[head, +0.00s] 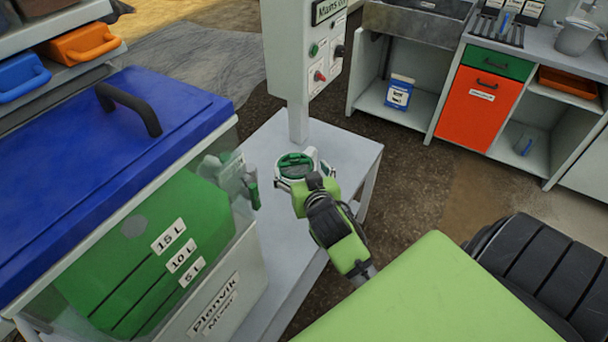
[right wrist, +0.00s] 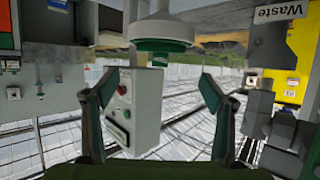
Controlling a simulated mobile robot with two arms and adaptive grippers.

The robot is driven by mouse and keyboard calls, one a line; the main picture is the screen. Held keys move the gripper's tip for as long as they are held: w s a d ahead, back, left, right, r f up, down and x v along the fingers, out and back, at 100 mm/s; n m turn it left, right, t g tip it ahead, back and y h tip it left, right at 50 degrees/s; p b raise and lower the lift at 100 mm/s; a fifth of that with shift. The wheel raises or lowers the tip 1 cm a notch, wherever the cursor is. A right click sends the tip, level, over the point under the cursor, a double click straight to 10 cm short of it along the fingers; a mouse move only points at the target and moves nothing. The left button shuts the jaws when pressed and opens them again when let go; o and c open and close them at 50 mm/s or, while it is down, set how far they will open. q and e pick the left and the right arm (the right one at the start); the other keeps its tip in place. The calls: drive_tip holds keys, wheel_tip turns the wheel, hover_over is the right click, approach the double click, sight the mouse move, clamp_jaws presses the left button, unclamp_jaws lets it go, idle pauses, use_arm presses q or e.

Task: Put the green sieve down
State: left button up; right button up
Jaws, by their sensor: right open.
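The green sieve (head: 294,161) shows in the head view as a round green rim with a grey middle, at the grey table beside the post. My right gripper (head: 299,172) reaches in from the lower right, with its pale fingers around the sieve's sides. Its jaws are open; I cannot tell whether a finger touches the sieve. In the right wrist view the two fingers of my right gripper (right wrist: 158,100) stand wide apart. A round white and green part (right wrist: 165,45) shows above the gap; I cannot tell whether it is the sieve. My left gripper is not in view.
The grey table (head: 290,230) is bare in front. A cabinet (head: 478,110) stands at the back right.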

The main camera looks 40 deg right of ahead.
drive_tip(key=shift+v, duration=1.6)
drive_tip(key=shift+w, duration=0.1)
